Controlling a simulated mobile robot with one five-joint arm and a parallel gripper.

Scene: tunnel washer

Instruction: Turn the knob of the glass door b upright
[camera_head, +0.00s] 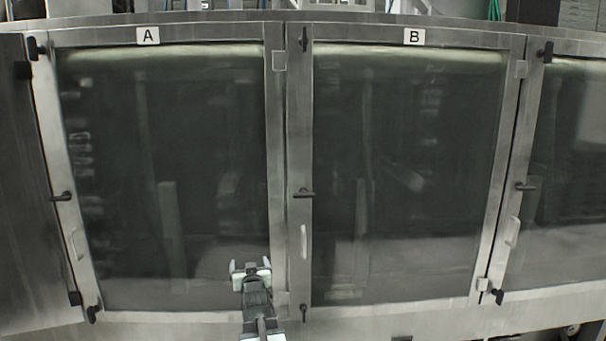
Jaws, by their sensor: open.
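Glass door B (410,180) is shut, with a white "B" label (414,37) on its top frame. A dark knob (303,193) sits midway up its left frame and lies horizontal. Dark latches at the top (304,38) and bottom (304,313) of the same frame stand upright. A pale pull handle (303,242) is below the middle knob. My gripper (250,267) is open and empty, low in front of door A's lower right corner. In the picture it is left of and below the middle knob. How far it is from the glass is hard to tell.
Glass door A (160,170) is at the left, with its own horizontal knob (61,196). Another glass door (566,170) at the right has a horizontal knob (525,187) and a pale handle (512,231). A metal panel (35,190) stands at the far left.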

